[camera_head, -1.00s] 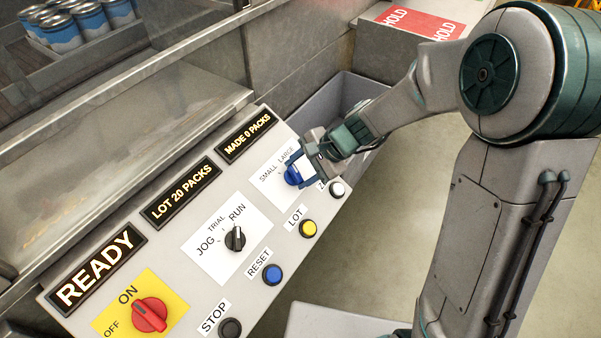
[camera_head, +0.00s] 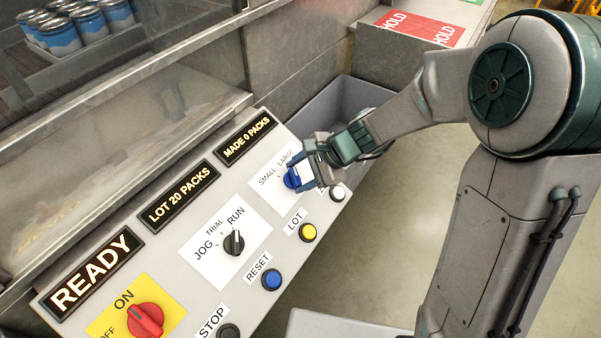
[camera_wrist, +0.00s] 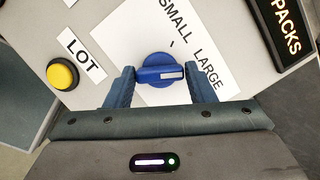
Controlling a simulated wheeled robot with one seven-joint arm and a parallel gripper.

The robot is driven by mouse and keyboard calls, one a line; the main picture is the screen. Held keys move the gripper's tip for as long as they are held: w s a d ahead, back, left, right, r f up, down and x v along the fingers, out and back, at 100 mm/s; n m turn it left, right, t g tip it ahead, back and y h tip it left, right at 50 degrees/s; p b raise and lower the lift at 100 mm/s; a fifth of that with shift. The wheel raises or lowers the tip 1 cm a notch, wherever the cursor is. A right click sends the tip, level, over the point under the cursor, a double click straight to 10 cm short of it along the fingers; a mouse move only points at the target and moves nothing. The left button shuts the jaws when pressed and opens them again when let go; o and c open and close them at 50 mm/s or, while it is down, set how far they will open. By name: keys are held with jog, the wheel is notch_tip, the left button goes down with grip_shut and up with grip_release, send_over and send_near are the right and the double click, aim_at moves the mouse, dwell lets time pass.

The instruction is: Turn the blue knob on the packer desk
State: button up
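The blue knob (camera_head: 292,178) sits on the sloping packer desk (camera_head: 180,240), on a white label reading SMALL and LARGE. In the wrist view the knob (camera_wrist: 160,72) shows its bar running across the picture, with a white mark at the right end, towards the LARGE side. My gripper (camera_head: 298,176) is open at the knob. In the wrist view its two blue fingers (camera_wrist: 160,76) stand on either side of the knob's near part, close to the bar's ends. I cannot tell whether they touch it.
A yellow LOT button (camera_head: 308,232), a white button (camera_head: 337,192), a blue RESET button (camera_head: 271,279) and a black JOG/TRIAL/RUN knob (camera_head: 234,243) are nearby. A red ON/OFF knob (camera_head: 145,319) is at lower left. A grey bin (camera_head: 350,100) stands behind my gripper.

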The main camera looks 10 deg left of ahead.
jog(key=shift+o, duration=1.4)
jog(key=v, duration=1.4)
jog(key=shift+p, duration=0.4)
